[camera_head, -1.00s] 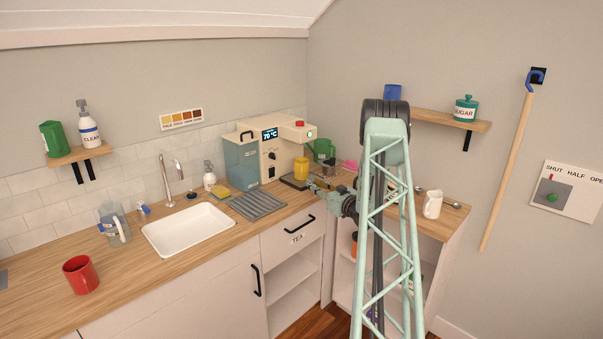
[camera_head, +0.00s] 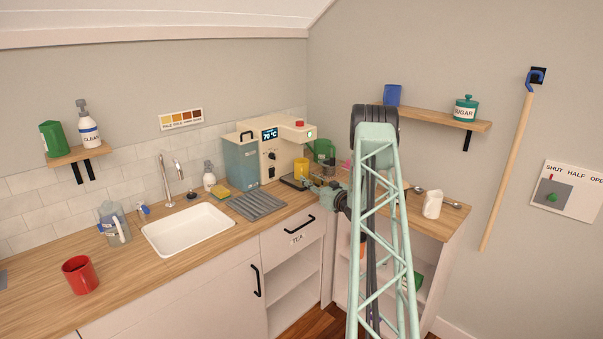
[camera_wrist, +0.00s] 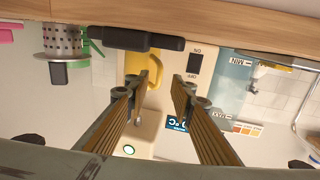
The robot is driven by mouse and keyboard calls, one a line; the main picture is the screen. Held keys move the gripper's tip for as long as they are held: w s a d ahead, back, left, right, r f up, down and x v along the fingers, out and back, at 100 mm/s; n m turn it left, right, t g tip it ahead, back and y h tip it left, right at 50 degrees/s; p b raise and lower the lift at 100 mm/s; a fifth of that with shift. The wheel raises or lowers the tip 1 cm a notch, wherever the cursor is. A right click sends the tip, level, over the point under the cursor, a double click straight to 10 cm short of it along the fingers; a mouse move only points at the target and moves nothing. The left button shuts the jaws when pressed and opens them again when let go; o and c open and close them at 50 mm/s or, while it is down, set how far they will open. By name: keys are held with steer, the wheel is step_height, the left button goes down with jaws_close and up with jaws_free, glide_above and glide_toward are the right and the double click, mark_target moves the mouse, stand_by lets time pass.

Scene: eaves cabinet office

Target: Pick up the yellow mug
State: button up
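The yellow mug (camera_head: 301,167) stands on the black drip tray under the spout of the drinks machine in the head view. In the wrist view, which is upside down, the yellow mug (camera_wrist: 134,66) shows beyond my gripper's fingertips, left of centre, with its handle partly behind the left finger. My gripper (camera_wrist: 166,78) is open and nothing shows between its fingers. In the head view my gripper (camera_head: 318,185) is small, just right of the mug; whether it touches the mug cannot be told.
The drinks machine (camera_head: 258,158) stands behind the mug. A green jug (camera_head: 323,150) is behind and right of it. A sink (camera_head: 188,229), a ribbed grey mat (camera_head: 257,205) and a red mug (camera_head: 80,274) are to the left. A white pitcher (camera_head: 432,204) stands on the right counter.

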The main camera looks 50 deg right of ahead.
steer(key=shift+x, duration=2.25)
steer(key=shift+s, duration=0.1)
steer(key=shift+c, duration=0.2)
jaws_close()
